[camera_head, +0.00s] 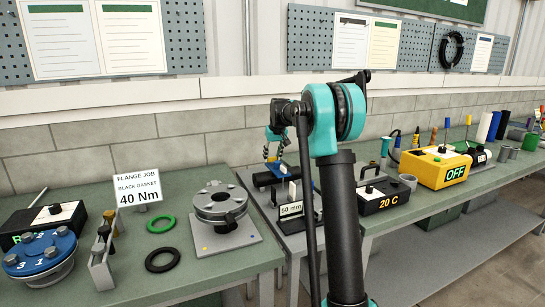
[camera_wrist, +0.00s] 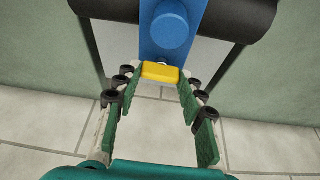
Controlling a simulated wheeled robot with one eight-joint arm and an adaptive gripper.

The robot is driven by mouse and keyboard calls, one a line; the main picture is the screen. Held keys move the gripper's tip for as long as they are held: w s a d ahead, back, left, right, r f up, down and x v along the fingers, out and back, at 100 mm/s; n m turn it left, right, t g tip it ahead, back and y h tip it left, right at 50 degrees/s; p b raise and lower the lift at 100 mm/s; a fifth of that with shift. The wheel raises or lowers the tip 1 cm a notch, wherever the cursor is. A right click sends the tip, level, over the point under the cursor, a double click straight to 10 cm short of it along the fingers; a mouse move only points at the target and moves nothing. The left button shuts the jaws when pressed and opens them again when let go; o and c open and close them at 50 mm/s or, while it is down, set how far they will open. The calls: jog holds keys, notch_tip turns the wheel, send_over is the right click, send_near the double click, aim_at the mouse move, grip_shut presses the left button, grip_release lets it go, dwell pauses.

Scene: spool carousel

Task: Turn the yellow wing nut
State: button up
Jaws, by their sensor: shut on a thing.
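The yellow wing nut (camera_wrist: 160,72) shows in the wrist view as a small yellow block at the lower end of a blue bracket (camera_wrist: 187,11). A round blue knob (camera_wrist: 171,26) sits on the bracket just above it. My gripper (camera_wrist: 160,80) is shut on the wing nut, with the green-padded fingertips on its left and right ends. In the head view my gripper (camera_head: 275,155) reaches down to the blue bracket at the middle bench, partly behind my arm. The wing nut is too small there to make out clearly.
A dark cylinder (camera_wrist: 262,20) runs across behind the bracket. A "50 mm" card (camera_head: 290,209) stands close by. Left are a flange (camera_head: 221,205) and gasket rings. Right are a black "20 C" box (camera_head: 384,196) and a yellow "OFF" box (camera_head: 436,168).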

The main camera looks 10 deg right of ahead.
jog(key=m, duration=0.2)
jog(key=m+h, duration=0.1)
jog(key=shift+a+m, duration=0.2)
jog(key=shift+m, duration=0.2)
jog(key=m+h, duration=0.2)
jog(key=m, duration=0.2)
jog(key=shift+w+m, duration=0.1)
jog(key=shift+m, duration=0.2)
jog(key=m, duration=0.2)
jog(key=m+g+h, duration=0.1)
jog(key=m, duration=0.1)
jog(key=shift+w+a+m+g+h, duration=0.1)
jog(key=shift+a+m+g+h, duration=0.05)
jog(key=shift+m+g+h, duration=0.15)
jog(key=shift+m+g, duration=0.6)
jog(key=shift+m, duration=1.3)
jog(key=o, duration=1.2)
jog(key=shift+c, duration=0.2)
jog(key=shift+h, duration=0.3)
